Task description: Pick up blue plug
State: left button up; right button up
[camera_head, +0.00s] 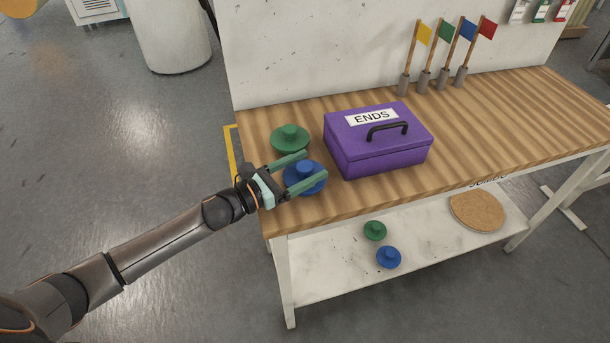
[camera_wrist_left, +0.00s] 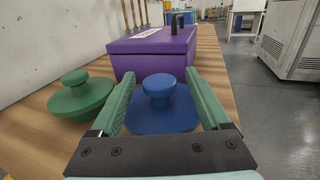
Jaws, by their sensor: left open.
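The blue plug (camera_head: 309,183), a round disc with a knob on top, sits on the wooden table near its left end. My left gripper (camera_head: 308,169) is open, with one finger on either side of the blue plug's knob. In the left wrist view the blue plug (camera_wrist_left: 160,104) shows between the two green fingers (camera_wrist_left: 161,92), with nothing gripped. A second blue plug (camera_head: 388,258) lies on the lower shelf. A green plug (camera_head: 290,138) is behind the gripper on the tabletop, at the left in the left wrist view (camera_wrist_left: 80,96). My right gripper is out of view.
A purple box labelled ENDS (camera_head: 376,150) stands right of the plugs, close beyond the fingertips. Another green plug (camera_head: 374,230) and a round cork mat (camera_head: 477,210) lie on the lower shelf. Several small flags (camera_head: 444,34) stand at the back. The tabletop's right part is clear.

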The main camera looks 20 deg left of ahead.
aim_at(306, 165)
pick_arm(q)
jog(key=shift+w+d, duration=0.1)
jog(key=shift+w, duration=0.05)
jog(key=c, duration=1.1)
jog(key=shift+o, duration=0.2)
jog(key=shift+r, duration=0.1)
jog(key=shift+r, duration=0.25)
notch_tip(306, 165, up, 2)
jog(key=shift+r, duration=0.15)
jog(key=s+a+r, duration=0.3)
jog(key=s+r, duration=0.7)
jog(key=s, duration=0.3)
jog(key=shift+s, duration=0.35)
jog(key=shift+a, duration=0.1)
